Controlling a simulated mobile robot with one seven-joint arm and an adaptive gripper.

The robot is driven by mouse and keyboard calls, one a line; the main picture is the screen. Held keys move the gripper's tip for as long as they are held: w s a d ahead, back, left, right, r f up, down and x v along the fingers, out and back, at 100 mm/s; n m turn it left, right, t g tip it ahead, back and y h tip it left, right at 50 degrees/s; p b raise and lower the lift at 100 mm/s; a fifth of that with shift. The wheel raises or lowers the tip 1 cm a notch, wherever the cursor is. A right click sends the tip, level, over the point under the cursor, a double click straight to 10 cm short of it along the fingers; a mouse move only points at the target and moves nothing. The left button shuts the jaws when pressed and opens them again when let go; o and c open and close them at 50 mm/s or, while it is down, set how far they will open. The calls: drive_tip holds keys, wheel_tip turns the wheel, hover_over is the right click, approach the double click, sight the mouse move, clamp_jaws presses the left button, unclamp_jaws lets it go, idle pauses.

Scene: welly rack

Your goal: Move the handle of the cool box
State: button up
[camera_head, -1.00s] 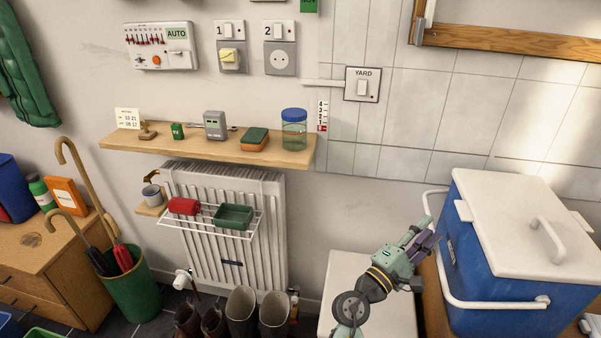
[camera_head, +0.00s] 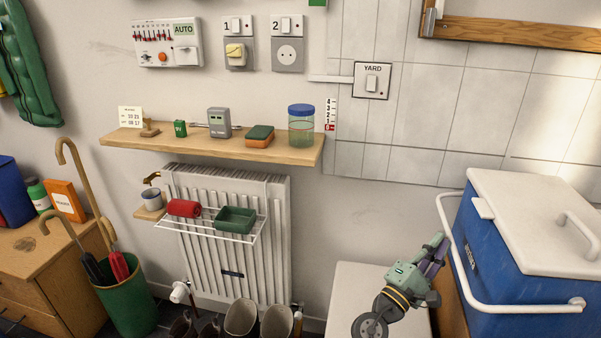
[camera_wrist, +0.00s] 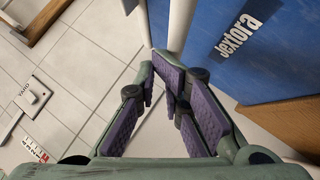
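The cool box (camera_head: 500,255) is blue with a white lid and stands at the right in the head view. Its white bail handle (camera_head: 525,308) hangs around the front and left side, below the lid. In the wrist view, the blue box wall (camera_wrist: 270,50) fills the upper right and a white bar of the handle (camera_wrist: 181,22) runs down towards my fingertips. My gripper (camera_head: 440,250) is just left of the handle's left arm. In the wrist view its purple-padded fingers (camera_wrist: 158,85) are partly open, with a narrow gap and nothing seen held between them. Contact with the handle cannot be told.
A white surface (camera_head: 355,300) lies below my gripper. The box stands on a wooden top (camera_wrist: 295,130). A tiled wall with a YARD switch (camera_head: 371,80) is behind. A shelf (camera_head: 210,147) and radiator (camera_head: 225,270) are to the left.

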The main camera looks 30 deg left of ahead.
drive_tip(key=s+f+b, duration=0.2)
drive_tip(key=s+f, duration=0.2)
drive_tip(key=s, duration=0.2)
drive_tip(key=a+r+m+t+y+p, duration=0.25)
drive_tip(key=a+r+y, duration=0.45)
drive_tip(key=a+r, duration=0.55)
drive_tip(key=s+a+r+m+y, duration=0.1)
drive_tip(key=s+a+r+y, duration=0.7)
drive_tip(key=a+r+y, duration=0.3)
drive_tip(key=shift+s+a+r+m, duration=0.3)
drive_tip(key=shift+a+r, duration=0.35)
drive_tip(key=shift+a, duration=0.6)
drive_tip(key=shift+w+t, duration=0.1)
drive_tip(key=shift+t, duration=0.15)
